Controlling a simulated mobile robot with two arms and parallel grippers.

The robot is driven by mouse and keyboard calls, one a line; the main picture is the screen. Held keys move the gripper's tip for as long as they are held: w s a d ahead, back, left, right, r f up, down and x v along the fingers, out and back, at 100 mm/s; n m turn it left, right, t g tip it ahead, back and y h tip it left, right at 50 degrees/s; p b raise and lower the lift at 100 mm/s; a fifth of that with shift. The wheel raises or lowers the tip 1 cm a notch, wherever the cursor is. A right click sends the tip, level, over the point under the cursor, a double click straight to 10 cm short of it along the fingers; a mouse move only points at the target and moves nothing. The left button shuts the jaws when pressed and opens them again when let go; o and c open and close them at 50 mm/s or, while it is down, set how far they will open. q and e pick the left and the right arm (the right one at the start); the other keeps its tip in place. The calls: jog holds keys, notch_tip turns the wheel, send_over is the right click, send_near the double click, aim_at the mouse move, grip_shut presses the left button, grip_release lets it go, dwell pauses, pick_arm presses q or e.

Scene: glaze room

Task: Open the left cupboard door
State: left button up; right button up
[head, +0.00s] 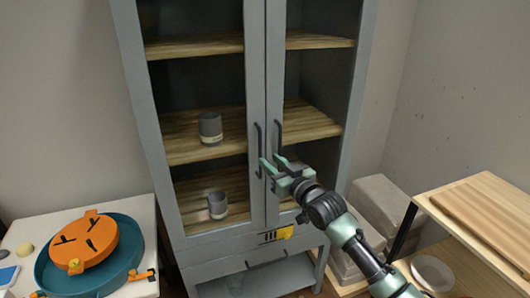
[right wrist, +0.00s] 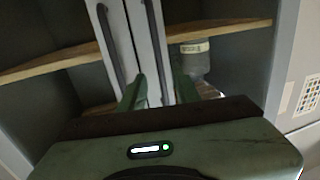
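The grey cupboard's left door (head: 254,60) and right door (head: 275,60) look shut, with shelves visible behind them. The dark left door handle (head: 258,138) is a vertical bar; the right door handle (head: 277,134) stands beside it. My right gripper (head: 271,162) is at the lower part of the handles, its fingers apart. The right wrist view is upside down. There, the left door handle (right wrist: 152,35) runs down between the two fingers of the gripper (right wrist: 157,92), with gaps on both sides, and the right door handle (right wrist: 107,42) lies outside. My left gripper is out of view.
A white table (head: 145,215) with a teal tray (head: 125,250) and orange object (head: 85,243) stands left. A wooden shelf unit (head: 490,215) and grey boxes (head: 380,205) stand right.

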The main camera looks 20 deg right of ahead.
aim_at(261, 154)
jog(key=p+x, duration=0.1)
jog(key=x, duration=0.5)
jog(key=shift+w+a+f, duration=0.1)
jog(key=shift+w+a, duration=0.05)
jog(key=shift+w, duration=0.2)
grip_shut()
dwell(1.1)
